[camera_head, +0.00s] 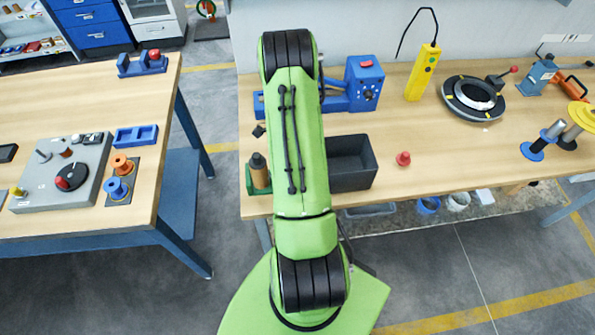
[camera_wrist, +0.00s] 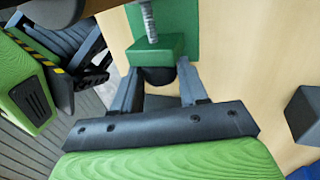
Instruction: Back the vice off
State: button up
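The vice shows in the wrist view as a green block (camera_wrist: 156,49) with a grey threaded screw (camera_wrist: 149,18) running away from it over a green base. A dark round knob (camera_wrist: 158,76) sits on the near side of the block. My gripper (camera_wrist: 162,82) has one finger on each side of this knob, with little or no gap seen, so it looks shut on it. In the head view my arm covers the gripper and most of this spot.
A dark open bin (camera_head: 350,165) stands right of my arm, with a red knob (camera_head: 403,159) beyond it. A blue machine (camera_head: 363,83) stands behind. The bench between bin and ring (camera_head: 473,99) is mostly clear.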

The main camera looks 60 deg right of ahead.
jog(key=c, duration=0.4)
jog(key=shift+o, duration=0.2)
jog(key=h+b, duration=0.1)
jog(key=b, duration=0.1)
jog(key=t+h+b, duration=0.1)
jog(key=shift+s+a+f+t+b, duration=0.2)
jog(key=shift+f+t+b, duration=0.1)
jog(key=shift+b, duration=0.1)
jog(key=shift+s+a+r+t+h+b, duration=0.15)
jog(key=shift+t+h+b, duration=0.15)
jog(key=shift+b, duration=0.3)
jog(key=shift+r, duration=0.2)
jog(key=shift+f, duration=0.1)
